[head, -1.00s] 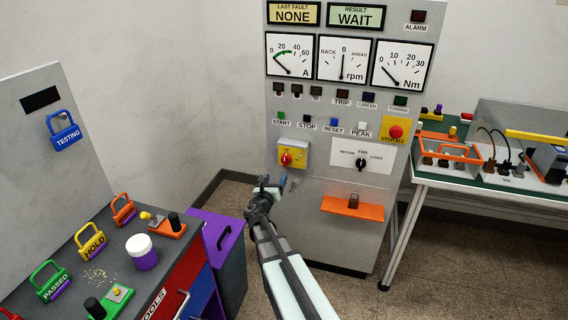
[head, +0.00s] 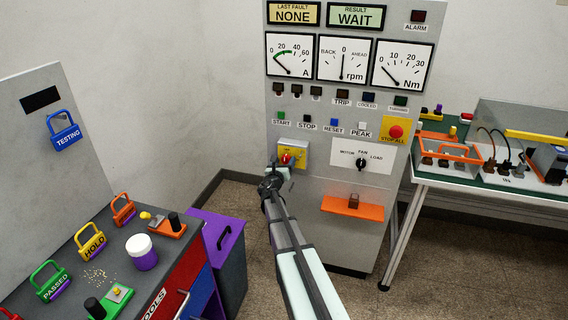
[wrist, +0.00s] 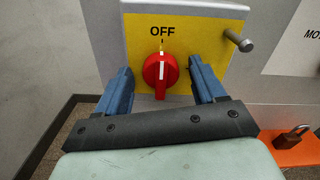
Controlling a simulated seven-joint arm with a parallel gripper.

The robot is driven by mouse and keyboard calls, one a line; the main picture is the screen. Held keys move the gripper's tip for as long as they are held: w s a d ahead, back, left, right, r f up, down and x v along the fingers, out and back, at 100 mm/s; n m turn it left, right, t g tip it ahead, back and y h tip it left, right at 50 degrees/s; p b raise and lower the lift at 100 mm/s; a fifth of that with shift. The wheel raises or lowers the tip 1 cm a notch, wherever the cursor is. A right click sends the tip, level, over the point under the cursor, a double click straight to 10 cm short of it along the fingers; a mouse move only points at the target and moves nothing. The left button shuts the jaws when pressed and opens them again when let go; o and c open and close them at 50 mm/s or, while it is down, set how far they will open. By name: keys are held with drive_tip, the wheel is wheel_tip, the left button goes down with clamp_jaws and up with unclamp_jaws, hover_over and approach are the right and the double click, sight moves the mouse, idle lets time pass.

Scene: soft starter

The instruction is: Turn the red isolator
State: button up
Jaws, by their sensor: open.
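The red isolator (wrist: 160,70) is a round knob with a white line, on a yellow plate (wrist: 193,32) on the grey cabinet front. Its line points up toward the word OFF. In the head view the isolator (head: 287,158) is partly behind my gripper. My gripper (wrist: 162,80) is open, with one blue finger to the left of the knob and one to the right. Gaps show between the fingers and the knob. In the head view my gripper (head: 279,168) is at the lower part of the yellow plate.
A metal pin (wrist: 238,41) sticks out of the plate right of the knob. An orange shelf (head: 340,210) with a brown padlock (head: 353,201) is lower right. The fan switch (head: 361,163) is to the right. A purple-topped bin (head: 208,222) stands left.

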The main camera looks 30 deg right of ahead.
drive_tip(key=c, duration=1.1)
drive_tip(key=shift+o, duration=0.2)
drive_tip(key=shift+m, duration=0.3)
drive_tip(key=m, duration=0.3)
drive_tip(key=shift+m, duration=0.4)
drive_tip(key=m, duration=0.4)
drive_tip(key=shift+s+d, duration=0.1)
drive_tip(key=m, duration=0.5)
drive_tip(key=shift+f, duration=0.1)
drive_tip(key=shift+m, duration=2.2)
